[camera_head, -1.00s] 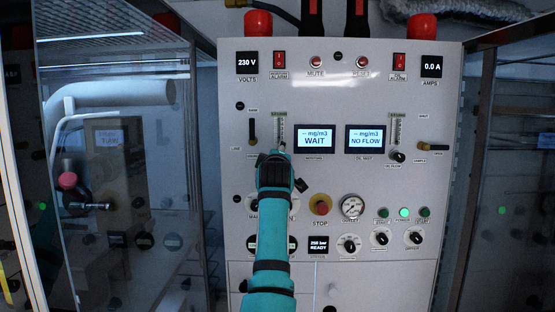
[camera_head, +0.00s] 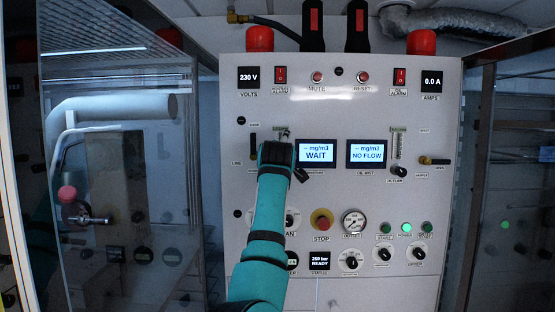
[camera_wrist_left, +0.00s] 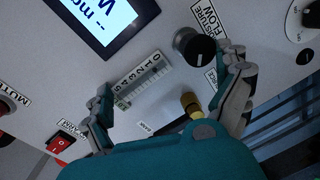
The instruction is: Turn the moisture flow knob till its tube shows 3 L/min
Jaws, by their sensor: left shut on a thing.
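The black moisture flow knob (camera_wrist_left: 195,47) has a white pointer line and sits at the 0 end of its tube (camera_wrist_left: 145,82). The tube's scale runs from 0 to 5. I cannot make out the float level. My left gripper (camera_wrist_left: 168,72) is at the panel, its fingers showing apart, one on each side of the tube. The right-hand finger is against or close beside the knob; the other finger's contact is unclear. In the head view the left gripper (camera_head: 277,153) hides the knob and lower tube. My right gripper is not in view.
The moisture display (camera_head: 316,153) reads WAIT, and the oil mist display (camera_head: 367,153) reads NO FLOW. A brass-ended lever (camera_wrist_left: 190,103) is close to the fingers. The oil flow knob (camera_head: 398,170) and red stop button (camera_head: 321,219) are clear of the arm.

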